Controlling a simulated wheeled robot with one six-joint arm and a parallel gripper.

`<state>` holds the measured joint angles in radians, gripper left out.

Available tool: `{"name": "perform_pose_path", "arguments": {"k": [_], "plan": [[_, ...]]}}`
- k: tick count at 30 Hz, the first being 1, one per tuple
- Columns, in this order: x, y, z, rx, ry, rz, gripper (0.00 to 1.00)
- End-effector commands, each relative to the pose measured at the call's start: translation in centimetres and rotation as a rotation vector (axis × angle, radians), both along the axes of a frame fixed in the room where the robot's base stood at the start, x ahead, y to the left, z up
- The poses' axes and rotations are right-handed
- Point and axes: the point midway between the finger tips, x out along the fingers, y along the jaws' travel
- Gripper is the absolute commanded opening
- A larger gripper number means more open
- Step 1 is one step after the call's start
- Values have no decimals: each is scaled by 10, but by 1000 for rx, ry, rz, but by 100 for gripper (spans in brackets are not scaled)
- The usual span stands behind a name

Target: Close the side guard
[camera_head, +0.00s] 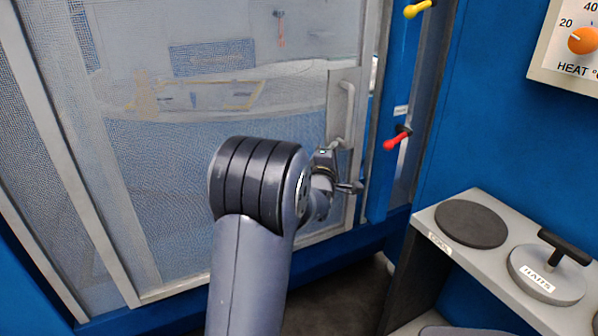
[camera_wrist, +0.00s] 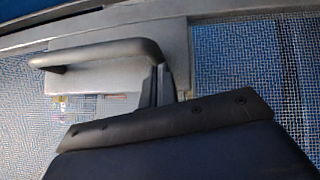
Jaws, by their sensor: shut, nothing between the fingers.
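The side guard (camera_head: 230,180) is a grey-framed mesh panel in the head view. Its mesh also shows in the wrist view (camera_wrist: 250,70). A grey bar handle (camera_head: 348,105) stands upright on a plate near the guard's right edge. In the wrist view the handle (camera_wrist: 100,52) lies across the upper left. My gripper (camera_head: 337,145) is by the handle's lower end in the head view. In the wrist view my gripper's fingers (camera_wrist: 160,84) are together beside the handle's right end, with nothing between them. I cannot tell whether they touch the handle.
A blue post with a yellow lever (camera_head: 417,9) and a red lever (camera_head: 397,139) stands right of the guard. A grey shelf (camera_head: 460,262) at lower right bears a dark disc (camera_head: 470,224) and a T-handled weight (camera_head: 546,275). A heat dial (camera_head: 582,41) is at upper right.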

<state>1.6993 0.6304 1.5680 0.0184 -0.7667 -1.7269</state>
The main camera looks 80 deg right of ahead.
Motion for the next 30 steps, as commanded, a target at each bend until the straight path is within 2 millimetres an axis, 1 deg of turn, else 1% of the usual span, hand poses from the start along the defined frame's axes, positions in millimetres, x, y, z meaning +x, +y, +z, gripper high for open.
{"name": "perform_pose_path", "arguments": {"k": [1,3,9,12,18,30], "plan": [[-14,-9,-5,-4,2,-6,0],[-29,-19,-4,-2,1,-5,0],[-59,-42,-2,-1,0,-3,0],[-68,-50,-2,0,0,-1,0],[-78,-57,0,0,-1,0,0],[-82,-59,3,-5,-3,-3,0]]}}
